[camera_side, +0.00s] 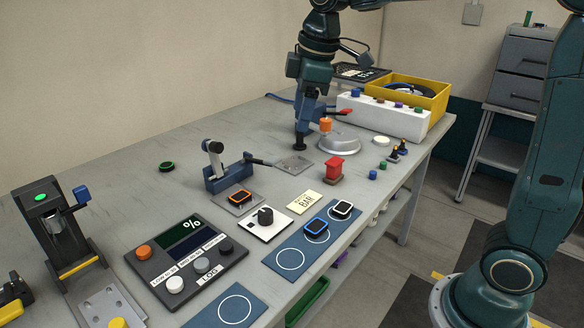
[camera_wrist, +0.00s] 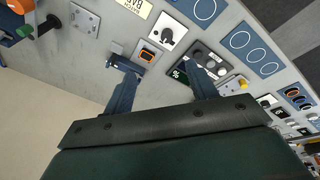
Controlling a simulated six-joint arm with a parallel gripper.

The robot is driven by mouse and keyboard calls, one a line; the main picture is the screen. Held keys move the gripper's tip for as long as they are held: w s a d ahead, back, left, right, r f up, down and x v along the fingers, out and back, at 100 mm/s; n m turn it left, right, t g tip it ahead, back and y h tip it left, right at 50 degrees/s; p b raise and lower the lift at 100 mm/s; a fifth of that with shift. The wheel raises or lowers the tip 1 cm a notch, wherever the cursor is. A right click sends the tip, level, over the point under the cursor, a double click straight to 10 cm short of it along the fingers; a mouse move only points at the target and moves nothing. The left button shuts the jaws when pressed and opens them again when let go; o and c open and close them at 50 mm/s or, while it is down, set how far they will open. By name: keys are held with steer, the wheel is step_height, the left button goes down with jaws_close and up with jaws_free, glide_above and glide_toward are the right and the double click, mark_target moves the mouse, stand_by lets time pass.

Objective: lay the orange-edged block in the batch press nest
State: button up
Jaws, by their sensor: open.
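The orange-edged block (camera_side: 240,197) is dark with an orange rim and lies on a small grey plate (camera_side: 228,207) in front of a blue lever clamp (camera_side: 222,176). The block also shows in the wrist view (camera_wrist: 148,54), apart from my fingers. My gripper (camera_side: 307,98) is open and empty, raised over the back of the bench. In the wrist view my gripper (camera_wrist: 158,66) has its two blue fingers spread. A dark press (camera_side: 50,215) with a green light stands at the left. I cannot tell from labels which fixture is the batch press.
A control panel (camera_side: 190,262) with buttons lies in front of the clamp. A blue mat (camera_side: 288,259) holds a blue-edged and a white-edged block. The bench left of the clamp is mostly clear.

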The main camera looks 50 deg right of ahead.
steer(key=s+f+m+t, duration=0.1)
steer(key=s+m, duration=0.3)
steer(key=s, duration=0.7)
steer(key=s+f+m+t, duration=0.1)
steer(key=s+f+m, duration=0.3)
steer(key=s, duration=0.7)
steer(key=shift+s+d+m+t, duration=0.2)
steer(key=shift+d+m+t, duration=0.2)
steer(key=shift+m, duration=0.1)
steer(key=shift+f, duration=0.1)
steer(key=shift+c, duration=0.3)
